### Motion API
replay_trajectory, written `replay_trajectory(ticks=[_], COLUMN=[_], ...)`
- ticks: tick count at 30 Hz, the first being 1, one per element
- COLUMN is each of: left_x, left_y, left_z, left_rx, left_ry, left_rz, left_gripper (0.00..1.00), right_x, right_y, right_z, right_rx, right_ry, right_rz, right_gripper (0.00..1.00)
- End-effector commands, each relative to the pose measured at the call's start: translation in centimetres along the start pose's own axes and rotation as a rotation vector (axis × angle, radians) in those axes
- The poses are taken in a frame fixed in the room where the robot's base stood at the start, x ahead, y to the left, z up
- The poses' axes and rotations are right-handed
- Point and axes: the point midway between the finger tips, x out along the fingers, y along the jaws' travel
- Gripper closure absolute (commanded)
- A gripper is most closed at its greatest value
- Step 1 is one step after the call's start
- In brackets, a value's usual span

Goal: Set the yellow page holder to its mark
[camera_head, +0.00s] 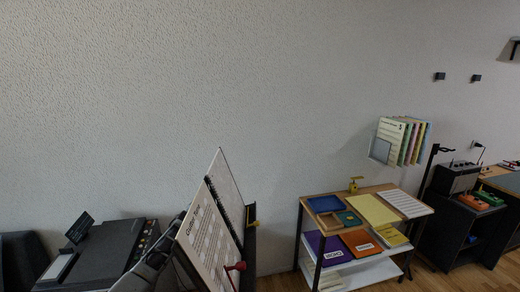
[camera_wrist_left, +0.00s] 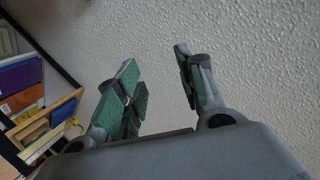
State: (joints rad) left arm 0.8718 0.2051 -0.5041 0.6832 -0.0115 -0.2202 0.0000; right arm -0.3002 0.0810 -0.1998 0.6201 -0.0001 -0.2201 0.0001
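A yellow page holder (camera_head: 254,223) shows at the right edge of the music rest, beside the open sheet music (camera_head: 208,235). A red page holder (camera_head: 235,267) sits at the lower part of the sheet. The mark for the yellow holder cannot be made out. My left gripper (camera_wrist_left: 158,78) shows in the left wrist view with its green-padded fingers apart and nothing between them. It points along the wall, and I cannot place its fingers in the head view. My right gripper is in neither view.
A shelf cart (camera_head: 300,230) with folders, trays and a small yellow item (camera_head: 354,185) stands right. A wall rack (camera_head: 380,150) holds coloured booklets above it. A black device (camera_head: 105,252) is at lower left. Bare wall (camera_head: 120,110) fills the upper left.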

Motion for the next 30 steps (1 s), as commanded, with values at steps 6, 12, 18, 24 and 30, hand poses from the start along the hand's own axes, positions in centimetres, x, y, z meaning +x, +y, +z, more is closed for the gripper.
replay_trajectory(ticks=[6, 12, 18, 24, 30], left_x=[-1.1, -3.1, -5.9, -9.6, -14.1], left_y=[4.7, 9.0, 13.3, 17.6, 21.9], left_z=[9.4, 17.4, 25.1, 32.3, 39.2], left_rx=[-0.068, -0.121, -0.165, -0.205, -0.241], left_ry=[-0.109, -0.203, -0.299, -0.392, -0.486], left_rz=[0.044, 0.079, 0.112, 0.143, 0.174], left_gripper=[0.62, 0.62, 0.62, 0.62, 0.62], right_x=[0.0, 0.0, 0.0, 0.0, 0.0], right_y=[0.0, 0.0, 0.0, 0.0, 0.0], right_z=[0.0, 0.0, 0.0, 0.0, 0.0], right_rx=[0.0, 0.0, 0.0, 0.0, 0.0], right_ry=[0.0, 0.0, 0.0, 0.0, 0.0], right_rz=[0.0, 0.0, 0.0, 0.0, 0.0], right_gripper=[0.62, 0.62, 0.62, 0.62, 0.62])
